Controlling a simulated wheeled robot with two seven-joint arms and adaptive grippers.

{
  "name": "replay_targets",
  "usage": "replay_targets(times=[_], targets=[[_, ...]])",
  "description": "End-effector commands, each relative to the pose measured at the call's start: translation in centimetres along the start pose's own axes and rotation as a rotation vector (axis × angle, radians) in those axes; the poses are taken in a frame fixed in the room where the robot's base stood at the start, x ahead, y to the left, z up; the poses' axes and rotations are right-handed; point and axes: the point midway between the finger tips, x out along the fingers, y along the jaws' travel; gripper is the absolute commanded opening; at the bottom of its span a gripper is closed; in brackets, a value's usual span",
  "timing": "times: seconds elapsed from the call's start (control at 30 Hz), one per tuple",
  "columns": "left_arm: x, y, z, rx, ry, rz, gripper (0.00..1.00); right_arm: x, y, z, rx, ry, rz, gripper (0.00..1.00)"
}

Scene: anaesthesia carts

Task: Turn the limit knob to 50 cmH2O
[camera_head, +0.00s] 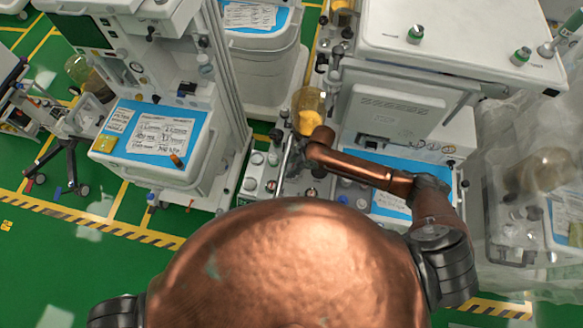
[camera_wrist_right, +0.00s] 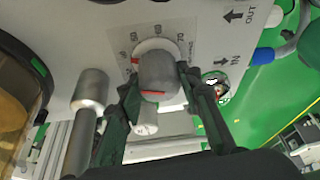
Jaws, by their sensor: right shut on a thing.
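The limit knob (camera_wrist_right: 158,72) is a grey cylinder on a white panel in the right wrist view. A printed scale (camera_wrist_right: 160,32) curves around its far side, with numbers such as 60 and 70 legible. A red mark shows at the dial's left edge and another below the knob; the exact setting is hard to read. My right gripper (camera_wrist_right: 157,90) has its dark fingers on either side of the knob and is shut on it. In the head view my right arm reaches to the middle machine, where the knob is too small to make out. My left gripper is out of view.
A grey metal post (camera_wrist_right: 88,95) stands close left of the knob. A clear canister (camera_head: 310,108) with yellow contents is beside my right arm. A cart with a blue-topped surface (camera_head: 150,135) stands left; a plastic-covered machine (camera_head: 505,215) stands right. Green floor (camera_head: 60,245) is open at lower left.

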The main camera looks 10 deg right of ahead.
Motion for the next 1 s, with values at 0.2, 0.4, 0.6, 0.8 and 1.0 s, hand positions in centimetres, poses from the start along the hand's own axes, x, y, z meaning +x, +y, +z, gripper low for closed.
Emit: replay_targets(times=[0.2, 0.4, 0.6, 0.8, 1.0], targets=[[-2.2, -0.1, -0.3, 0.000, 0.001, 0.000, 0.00, -0.3, -0.2, -0.2, 0.100, -0.001, 0.036, 0.08], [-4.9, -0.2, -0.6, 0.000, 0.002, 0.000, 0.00, -0.4, -0.2, -0.3, 0.270, 0.000, 0.107, 0.08], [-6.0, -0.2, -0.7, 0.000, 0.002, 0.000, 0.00, -0.2, 0.0, -0.1, 0.374, 0.001, 0.152, 0.08], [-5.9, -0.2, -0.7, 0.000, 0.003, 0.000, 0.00, 0.0, 0.1, 0.0, 0.386, 0.001, 0.160, 0.08], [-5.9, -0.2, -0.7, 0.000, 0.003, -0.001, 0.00, 0.0, 0.1, -0.1, 0.384, 0.001, 0.159, 0.36]])
